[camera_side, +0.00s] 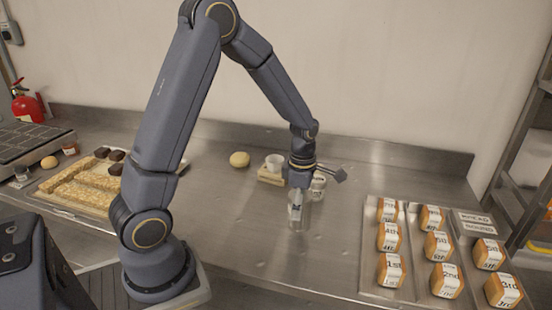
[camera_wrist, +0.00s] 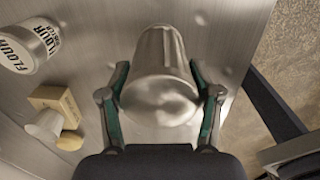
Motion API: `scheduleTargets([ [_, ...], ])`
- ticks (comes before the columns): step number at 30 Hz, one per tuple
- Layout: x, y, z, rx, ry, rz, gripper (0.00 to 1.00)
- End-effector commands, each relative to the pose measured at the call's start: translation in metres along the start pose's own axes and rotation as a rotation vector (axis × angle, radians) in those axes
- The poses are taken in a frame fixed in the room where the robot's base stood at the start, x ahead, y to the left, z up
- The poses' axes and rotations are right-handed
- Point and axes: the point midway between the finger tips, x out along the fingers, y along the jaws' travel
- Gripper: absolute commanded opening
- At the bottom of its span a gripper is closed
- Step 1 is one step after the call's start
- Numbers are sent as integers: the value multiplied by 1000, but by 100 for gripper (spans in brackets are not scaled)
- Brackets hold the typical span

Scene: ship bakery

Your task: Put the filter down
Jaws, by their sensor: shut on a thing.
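My gripper (camera_side: 298,190) is over the middle of the steel counter (camera_side: 225,215), pointing down. It is shut on a shiny metal cylinder, which I take to be the filter (camera_side: 297,213). In the wrist view the filter (camera_wrist: 158,82) sits between the two green-lined fingers (camera_wrist: 160,90), its smooth round end nearest the camera. In the side view it hangs upright below the gripper, with a pale patch on its side. I cannot tell whether its bottom touches the counter.
A flour tin (camera_wrist: 30,45) stands close beside the filter. Near it are a wooden block (camera_side: 268,178), a white cup (camera_side: 274,162) and a bun (camera_side: 239,159). A tray (camera_side: 366,255) of labelled blocks is right; a pastry tray (camera_side: 60,207) is left. Counter in front is clear.

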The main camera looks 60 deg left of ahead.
Motion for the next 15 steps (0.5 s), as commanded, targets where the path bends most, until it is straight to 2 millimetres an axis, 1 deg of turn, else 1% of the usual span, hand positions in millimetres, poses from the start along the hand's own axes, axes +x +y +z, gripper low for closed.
scheduleTargets([
  [1, 9, -1, -1, -1, 3, -4, 16],
  [3, 20, -1, -1, 0, 3, -3, 16],
  [6, 28, -1, -1, 0, 2, -2, 16],
  [15, 30, -1, -1, 0, 1, -1, 16],
])
